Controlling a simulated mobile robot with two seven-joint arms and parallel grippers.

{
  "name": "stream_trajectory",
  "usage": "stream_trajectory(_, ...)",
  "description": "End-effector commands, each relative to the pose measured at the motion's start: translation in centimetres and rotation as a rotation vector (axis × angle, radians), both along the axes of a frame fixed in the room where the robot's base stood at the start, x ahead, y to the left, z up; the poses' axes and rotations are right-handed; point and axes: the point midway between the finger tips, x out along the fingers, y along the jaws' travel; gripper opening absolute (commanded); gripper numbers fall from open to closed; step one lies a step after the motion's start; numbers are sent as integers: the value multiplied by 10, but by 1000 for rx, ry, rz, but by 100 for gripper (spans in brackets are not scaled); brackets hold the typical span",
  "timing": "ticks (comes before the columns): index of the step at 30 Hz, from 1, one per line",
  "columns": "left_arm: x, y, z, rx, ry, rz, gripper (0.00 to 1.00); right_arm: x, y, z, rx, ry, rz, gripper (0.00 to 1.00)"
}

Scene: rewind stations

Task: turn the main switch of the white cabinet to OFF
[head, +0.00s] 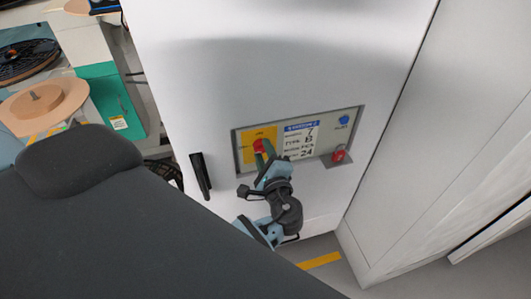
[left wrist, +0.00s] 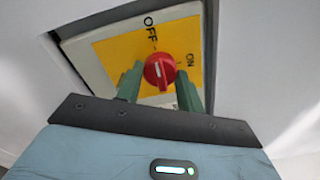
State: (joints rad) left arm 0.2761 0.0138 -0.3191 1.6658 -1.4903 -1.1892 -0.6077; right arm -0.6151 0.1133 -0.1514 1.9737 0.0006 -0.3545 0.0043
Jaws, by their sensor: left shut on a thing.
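The white cabinet (head: 290,60) fills the middle of the head view, with a recessed control panel (head: 313,166) in its front. The main switch is a red knob (head: 258,145) on a yellow plate (head: 246,155) at the panel's left. The left wrist view shows the red knob (left wrist: 158,71) close up, with OFF printed to its upper left and ON to its right. My left gripper (head: 265,152) is shut on the knob, its green fingers on either side. Which label the knob points at is hard to tell. My right gripper is not in view.
A label card (head: 300,140), a blue button (head: 344,119) and a red object (head: 338,155) on a small ledge are right of the switch. A black door handle (head: 200,176) is lower left. A table with a black reel (head: 28,60) stands far left.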

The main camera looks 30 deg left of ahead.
Motion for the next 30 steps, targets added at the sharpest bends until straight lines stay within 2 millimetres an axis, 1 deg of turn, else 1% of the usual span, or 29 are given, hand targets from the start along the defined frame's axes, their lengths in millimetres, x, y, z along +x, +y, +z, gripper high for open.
stream_trajectory(17, 0, 0, 0, -23, -25, 2, 14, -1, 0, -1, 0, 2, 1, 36)
stream_trajectory(18, 0, 0, 0, -23, -25, 2, 40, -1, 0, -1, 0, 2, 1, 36)
stream_trajectory(22, 0, 0, 0, -22, -24, 2, 57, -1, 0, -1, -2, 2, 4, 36)
stream_trajectory(23, 0, 0, 0, -22, -25, 1, 59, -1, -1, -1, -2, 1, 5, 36)
stream_trajectory(30, 0, 0, 0, -21, -24, 0, 59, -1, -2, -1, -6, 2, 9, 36)
